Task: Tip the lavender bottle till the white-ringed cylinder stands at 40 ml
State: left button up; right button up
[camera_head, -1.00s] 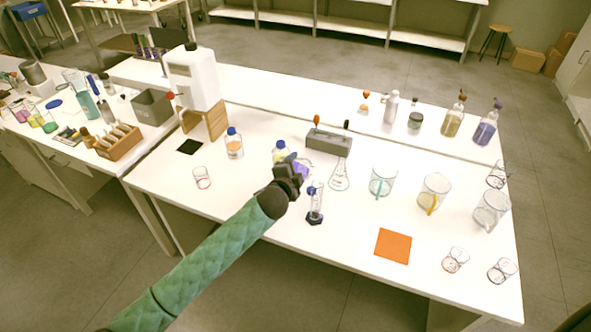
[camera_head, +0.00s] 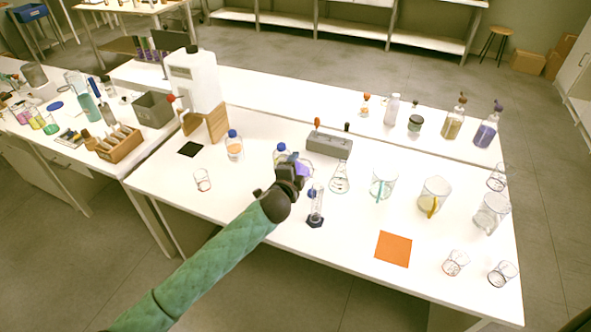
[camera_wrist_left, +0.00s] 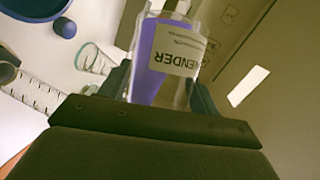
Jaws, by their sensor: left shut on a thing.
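My left gripper (camera_head: 299,168) is shut on the lavender bottle (camera_head: 304,169), just above and left of a clear measuring cylinder (camera_head: 316,204) on a dark blue foot. The left wrist view shows the bottle (camera_wrist_left: 172,48) between the fingers, its label partly readable as "VENDER", upside down. Its purple liquid slants against the glass, so the bottle is tilted. The bottle's mouth is out of that view. A graduated clear vessel (camera_wrist_left: 32,94) lies at the left there. I cannot make out a white ring, the cylinder's level or any stream. My right gripper is not in view.
A conical flask (camera_head: 339,178) stands close right of the cylinder, with a grey box (camera_head: 328,142) behind. A blue-capped bottle (camera_head: 280,151) is just behind my gripper. Several beakers stand at the right, near an orange mat (camera_head: 394,249). The table front left of the cylinder is clear.

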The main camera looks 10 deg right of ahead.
pick_arm(q)
jog(key=shift+r, duration=0.15)
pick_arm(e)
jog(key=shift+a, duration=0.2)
pick_arm(q)
jog(key=shift+r, duration=0.1)
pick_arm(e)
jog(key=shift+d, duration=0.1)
pick_arm(q)
jog(key=shift+s+d+r+m+t, duration=0.1)
jog(key=shift+r+m+t, duration=0.05)
jog(key=shift+m+t, duration=0.3)
jog(key=shift+p, duration=0.35)
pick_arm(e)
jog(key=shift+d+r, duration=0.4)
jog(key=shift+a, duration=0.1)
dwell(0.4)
pick_arm(q)
jog(key=shift+m, duration=0.35)
dwell(1.6)
